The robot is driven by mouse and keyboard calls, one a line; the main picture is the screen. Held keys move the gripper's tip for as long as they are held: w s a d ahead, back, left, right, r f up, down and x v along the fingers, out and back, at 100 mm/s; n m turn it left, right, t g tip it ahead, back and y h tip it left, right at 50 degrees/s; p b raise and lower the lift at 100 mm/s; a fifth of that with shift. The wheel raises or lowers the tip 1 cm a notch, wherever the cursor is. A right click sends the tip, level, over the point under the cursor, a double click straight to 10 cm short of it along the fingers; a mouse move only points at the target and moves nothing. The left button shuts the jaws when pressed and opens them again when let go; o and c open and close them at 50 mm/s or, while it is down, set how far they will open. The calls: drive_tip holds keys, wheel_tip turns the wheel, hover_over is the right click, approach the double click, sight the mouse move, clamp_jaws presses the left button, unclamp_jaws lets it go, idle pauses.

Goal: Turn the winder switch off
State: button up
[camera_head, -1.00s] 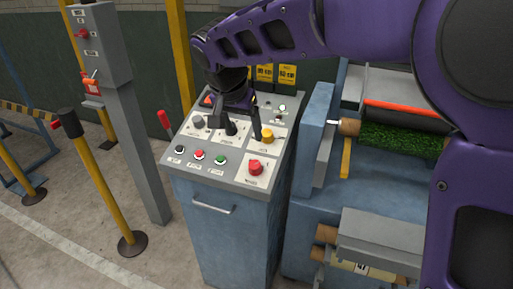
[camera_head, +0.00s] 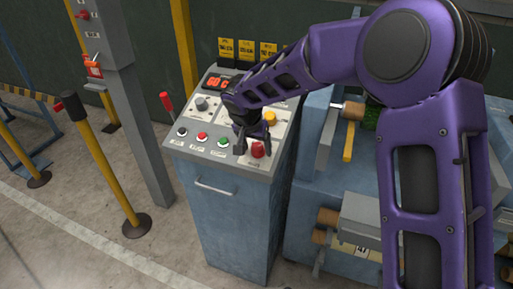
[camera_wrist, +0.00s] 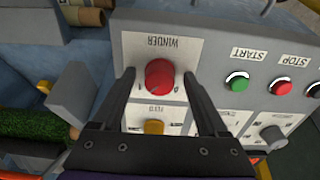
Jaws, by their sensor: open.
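The winder switch is a red knob (camera_head: 258,150) on the front right of the sloping control panel (camera_head: 177,140). In the wrist view, the red knob (camera_wrist: 159,76) sits under an upside-down WINDER label (camera_wrist: 163,43). My gripper (camera_head: 248,150) is over it, and in the wrist view my gripper (camera_wrist: 160,74) is open, with one dark finger on each side of the knob. Gaps show between the fingers and the knob. I cannot tell how far down the fingertips reach.
A yellow feed knob (camera_wrist: 154,127) lies between the fingers' bases. The green start button (camera_wrist: 237,82) and red stop button (camera_wrist: 281,87) are close by. A grey knob (camera_head: 201,103) and a lit red display (camera_head: 218,81) are further back. The turf roller machine (camera_head: 325,185) stands to the right.

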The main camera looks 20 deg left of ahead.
drive_tip(key=shift+w+f, duration=0.15)
drive_tip(key=shift+f, duration=0.15)
clamp_jaws()
idle(0.3)
